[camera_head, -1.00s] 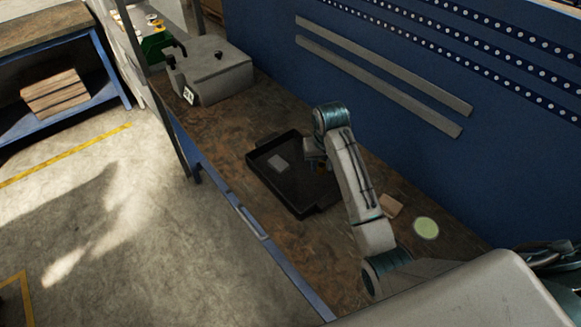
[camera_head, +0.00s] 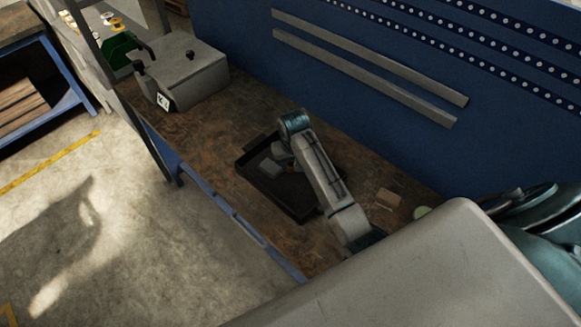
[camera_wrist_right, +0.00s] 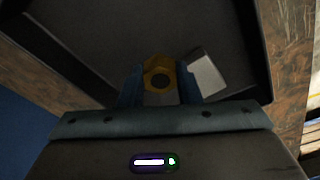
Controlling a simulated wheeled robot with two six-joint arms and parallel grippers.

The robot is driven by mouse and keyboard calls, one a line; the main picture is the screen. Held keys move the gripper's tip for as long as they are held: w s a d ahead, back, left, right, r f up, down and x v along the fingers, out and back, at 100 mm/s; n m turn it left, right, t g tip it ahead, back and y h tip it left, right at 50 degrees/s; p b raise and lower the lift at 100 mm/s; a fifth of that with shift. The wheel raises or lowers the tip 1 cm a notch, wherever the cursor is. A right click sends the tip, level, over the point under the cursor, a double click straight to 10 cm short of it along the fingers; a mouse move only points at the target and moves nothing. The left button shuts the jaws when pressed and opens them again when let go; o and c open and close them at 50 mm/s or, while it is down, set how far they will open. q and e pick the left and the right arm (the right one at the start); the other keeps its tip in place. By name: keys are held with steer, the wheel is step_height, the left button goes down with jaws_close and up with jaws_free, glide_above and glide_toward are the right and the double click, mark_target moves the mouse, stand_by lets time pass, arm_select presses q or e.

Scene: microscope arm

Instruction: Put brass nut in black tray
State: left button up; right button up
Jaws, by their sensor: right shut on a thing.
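The brass nut (camera_wrist_right: 159,76) is a golden ring with a dark hole, held between the blue fingers of my right gripper (camera_wrist_right: 159,86). In the head view my right gripper (camera_head: 285,162) is over the black tray (camera_head: 257,183), near its back. The nut is mostly hidden by the arm there. The black tray also shows in the right wrist view (camera_wrist_right: 85,38), its dark floor behind the nut. I cannot tell the exact height of the nut above the floor. My left gripper is not in view.
A light grey flat piece (camera_head: 271,166) lies in the tray, close beside the nut in the right wrist view (camera_wrist_right: 206,74). A blue wall stands behind.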

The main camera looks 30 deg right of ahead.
mark_target(290, 165)
steer(key=f, duration=0.3)
steer(key=shift+w+a+f+p, duration=0.1)
steer(key=shift+w+f+p, duration=0.2)
steer(key=shift+f+p, duration=0.1)
steer(key=shift+s, duration=0.1)
steer(key=o, duration=0.7)
steer(key=shift+o, duration=0.2)
steer(key=shift+f, duration=0.1)
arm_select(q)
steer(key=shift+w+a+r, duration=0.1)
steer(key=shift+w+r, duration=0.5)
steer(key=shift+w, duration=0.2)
arm_select(e)
steer(key=r+b, duration=0.1)
steer(key=r, duration=0.2)
steer(key=r+b, duration=0.1)
steer(key=r, duration=0.3)
steer(key=s+r+b, duration=0.1)
steer(key=r+b, duration=0.1)
steer(key=r, duration=0.2)
steer(key=shift+s+a, duration=0.1)
steer(key=shift+a, duration=0.05)
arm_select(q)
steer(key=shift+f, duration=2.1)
arm_select(e)
steer(key=shift+s+r, duration=0.15)
steer(key=shift+r, duration=0.5)
